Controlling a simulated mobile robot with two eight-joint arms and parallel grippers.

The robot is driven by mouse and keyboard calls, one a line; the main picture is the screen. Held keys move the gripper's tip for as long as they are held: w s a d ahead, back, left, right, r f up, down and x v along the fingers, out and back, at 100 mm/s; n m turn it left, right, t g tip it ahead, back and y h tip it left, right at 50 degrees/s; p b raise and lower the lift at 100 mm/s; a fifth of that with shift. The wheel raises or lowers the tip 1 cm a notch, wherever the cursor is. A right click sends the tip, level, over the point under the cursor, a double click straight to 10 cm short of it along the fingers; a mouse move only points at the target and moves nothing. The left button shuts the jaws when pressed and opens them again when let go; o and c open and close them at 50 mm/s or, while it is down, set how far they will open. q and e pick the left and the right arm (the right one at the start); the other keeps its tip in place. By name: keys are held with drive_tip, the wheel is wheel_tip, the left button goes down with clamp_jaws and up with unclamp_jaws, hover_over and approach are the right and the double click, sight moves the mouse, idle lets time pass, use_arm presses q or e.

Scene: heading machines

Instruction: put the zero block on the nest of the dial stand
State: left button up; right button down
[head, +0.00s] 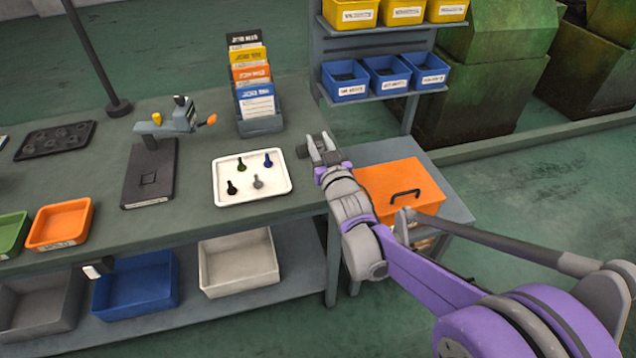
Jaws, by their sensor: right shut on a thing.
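The dial stand (134,180) is on the bench at left centre, with a dark base plate, a short post and a grey head with yellow and orange parts. A small square outline on its base, which looks like the nest (149,178), appears empty. My left gripper is not in view.
A white tray (222,197) with several small plug-like parts lies between the stand and my right gripper. A card rack (262,124) stands behind it. An orange box (375,182) sits on a side table. A dark tray (22,152) and a lamp pole (95,60) are left.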

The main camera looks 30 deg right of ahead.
drive_tip(key=shift+s+d+r, duration=0.1)
drive_tip(key=shift+s+d, duration=0.05)
drive_tip(key=shift+d, duration=0.05)
wheel_tip(320, 180, down, 10)
drive_tip(key=shift+r+b, duration=0.15)
drive_tip(key=shift+b, duration=0.85)
drive_tip(key=shift+f, duration=0.25)
drive_tip(key=c, duration=0.6)
unclamp_jaws()
drive_tip(key=shift+r, duration=0.1)
